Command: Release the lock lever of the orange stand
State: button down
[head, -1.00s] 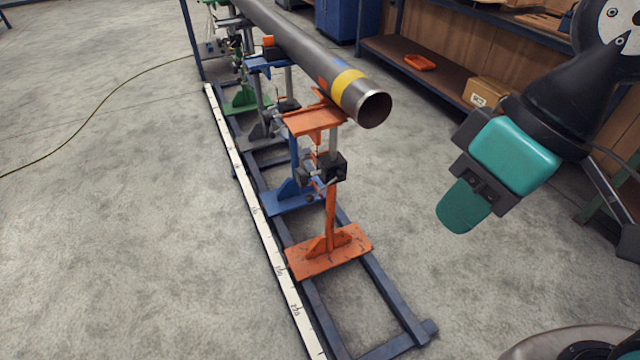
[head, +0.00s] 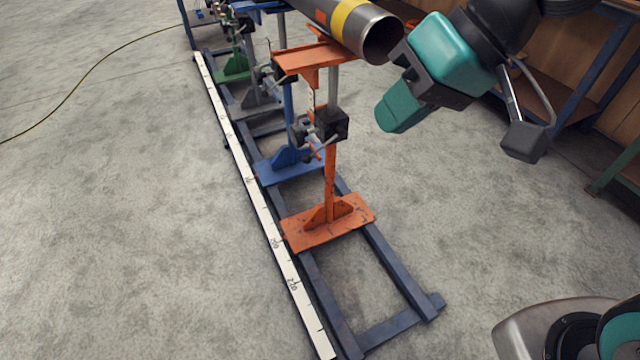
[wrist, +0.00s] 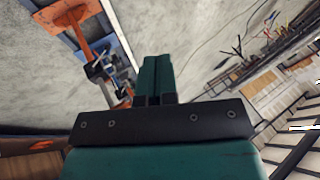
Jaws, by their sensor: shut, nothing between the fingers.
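The orange stand (head: 329,180) stands on the dark rail frame, its plate flat and its post upright. Its orange top (head: 315,58) is under the open end of the pipe (head: 345,25). A black lock block (head: 331,123) sits partway up the post, with a thin metal lever (head: 322,146) beside it. My gripper (head: 387,122) is shut and empty, to the right of the lock block and apart from it. In the wrist view the closed teal fingers (wrist: 155,75) point away, and the orange stand (wrist: 70,28) shows at upper left with its black block (wrist: 97,70).
Blue (head: 290,155) and green (head: 235,65) stands are behind along the same rail frame (head: 385,270). A white measuring strip (head: 265,215) runs along its left side. A workbench (head: 560,95) stands at the back right. The floor right of the orange stand is clear.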

jog(key=w+a+f+m+t+y+b, duration=0.2)
jog(key=w+f+m+y+b, duration=0.1)
jog(key=w+f+b, duration=0.9)
jog(key=w+a+f+m+t+y+b, duration=0.1)
jog(key=w+f+m+t+y+b, duration=0.2)
jog(key=w+f+b, duration=0.85)
jog(key=w+d+f+m+t+y+b, duration=0.1)
jog(key=w+d+f+m+t+b, duration=0.1)
jog(key=f+b, duration=0.6)
jog(key=w+d+f+m+t+y+b, duration=0.1)
jog(key=w+d+f+m+t+b, duration=0.1)
jog(key=f+b, duration=0.7)
jog(key=w+d+f+m+t+y+b, duration=0.1)
jog(key=w+d+f+m+t+b, duration=0.1)
jog(key=w+d+f+m+b, duration=0.2)
notch_tip(320, 180, down, 6)
jog(key=w+m+b, duration=0.1)
jog(key=m+b, duration=0.2)
jog(key=b, duration=0.4)
jog(key=shift+d+r+t+y, duration=0.25)
jog(key=shift+d+t+y, duration=0.05)
jog(key=shift+t+y, duration=0.1)
jog(key=shift+w, duration=0.15)
